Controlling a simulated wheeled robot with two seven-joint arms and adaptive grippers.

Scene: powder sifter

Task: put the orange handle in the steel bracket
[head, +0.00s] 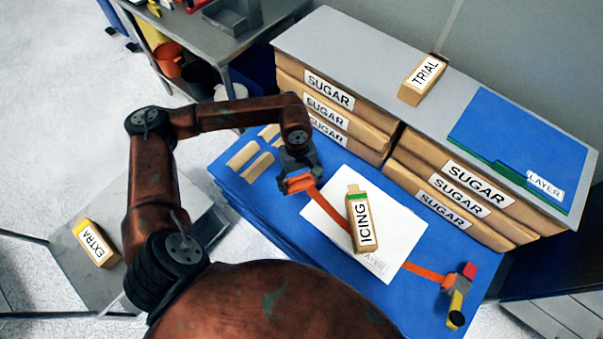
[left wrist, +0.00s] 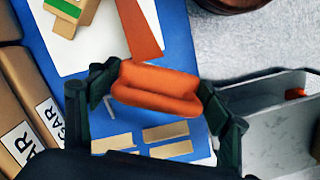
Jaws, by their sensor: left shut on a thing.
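The orange handle (left wrist: 157,90) is a short rounded bar between the two dark fingers of my left gripper (left wrist: 155,98). In the head view my left gripper (head: 298,180) is shut on the orange handle (head: 300,184) above the left part of the blue table. An orange strip (head: 330,213) runs from beside the handle to the white sheet. I cannot pick out the steel bracket with certainty. A grey walled piece (left wrist: 275,120) stands at the right in the left wrist view, and I cannot tell if it is the bracket. My right gripper is not in view.
A white sheet (head: 400,222) with an ICING pack (head: 361,222) lies on the blue table (head: 235,188). SUGAR boxes (head: 330,92) line the back. Several tan strips (head: 243,155) lie near the gripper. A red and yellow piece (head: 457,300) is at the right end. An EXTRA pack (head: 95,243) stands left.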

